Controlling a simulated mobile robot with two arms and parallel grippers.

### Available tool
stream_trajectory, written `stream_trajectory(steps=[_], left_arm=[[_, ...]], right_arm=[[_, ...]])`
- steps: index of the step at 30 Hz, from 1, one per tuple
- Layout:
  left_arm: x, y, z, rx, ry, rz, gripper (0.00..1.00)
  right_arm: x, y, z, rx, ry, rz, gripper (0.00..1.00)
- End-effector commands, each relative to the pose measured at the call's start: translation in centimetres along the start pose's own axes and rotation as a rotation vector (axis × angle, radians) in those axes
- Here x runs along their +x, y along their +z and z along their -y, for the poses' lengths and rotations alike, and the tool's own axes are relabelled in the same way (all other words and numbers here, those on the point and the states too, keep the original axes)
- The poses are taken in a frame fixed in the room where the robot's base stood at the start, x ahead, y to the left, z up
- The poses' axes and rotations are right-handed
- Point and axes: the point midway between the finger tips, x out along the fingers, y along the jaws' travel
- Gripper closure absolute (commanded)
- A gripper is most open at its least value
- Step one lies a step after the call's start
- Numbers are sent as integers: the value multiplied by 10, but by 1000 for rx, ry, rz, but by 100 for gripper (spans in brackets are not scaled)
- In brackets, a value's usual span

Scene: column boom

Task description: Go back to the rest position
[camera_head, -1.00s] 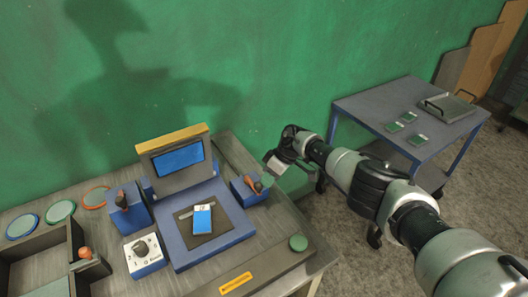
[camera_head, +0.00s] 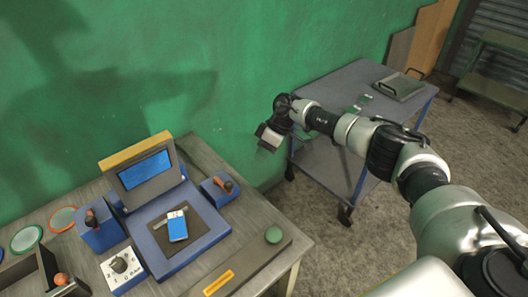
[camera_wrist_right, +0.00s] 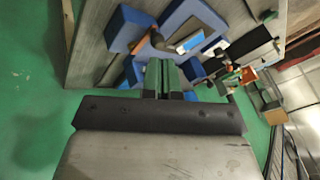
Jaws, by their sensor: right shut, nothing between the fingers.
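My right gripper (camera_head: 268,138) hangs in the air off the right back side of the workbench, in front of the green wall, apart from everything around it. It is shut and empty. In the right wrist view its closed fingers (camera_wrist_right: 163,78) point toward the bench and the blue station. My right arm stretches in from the lower right of the head view. My left gripper is not in view.
The workbench (camera_head: 203,155) holds a blue station with a screen (camera_head: 145,168), a dark mat with a blue-and-white item (camera_head: 177,228), a dial box (camera_head: 122,268) and a green button (camera_head: 273,235). A wheeled cart (camera_head: 345,85) with a metal tray (camera_head: 398,87) stands behind my arm.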

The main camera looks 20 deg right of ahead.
Motion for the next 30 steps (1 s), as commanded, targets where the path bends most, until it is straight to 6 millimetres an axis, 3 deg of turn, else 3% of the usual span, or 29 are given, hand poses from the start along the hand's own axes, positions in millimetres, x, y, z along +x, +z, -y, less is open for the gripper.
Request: stream_trajectory(steps=[6, 21, 23, 26, 29, 30], left_arm=[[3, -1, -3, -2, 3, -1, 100], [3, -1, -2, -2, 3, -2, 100], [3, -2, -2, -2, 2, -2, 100], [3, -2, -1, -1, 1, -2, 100], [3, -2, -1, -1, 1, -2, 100], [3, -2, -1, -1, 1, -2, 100]], right_arm=[[-11, 2, 3, 1, 0, 0, 100], [-10, 1, 5, -5, -2, -4, 100], [-3, -3, 9, -27, -12, -24, 100], [23, -20, 28, -114, -48, -122, 100], [63, -50, 68, -253, -94, -329, 100], [78, -65, 90, -307, -106, -446, 100]])
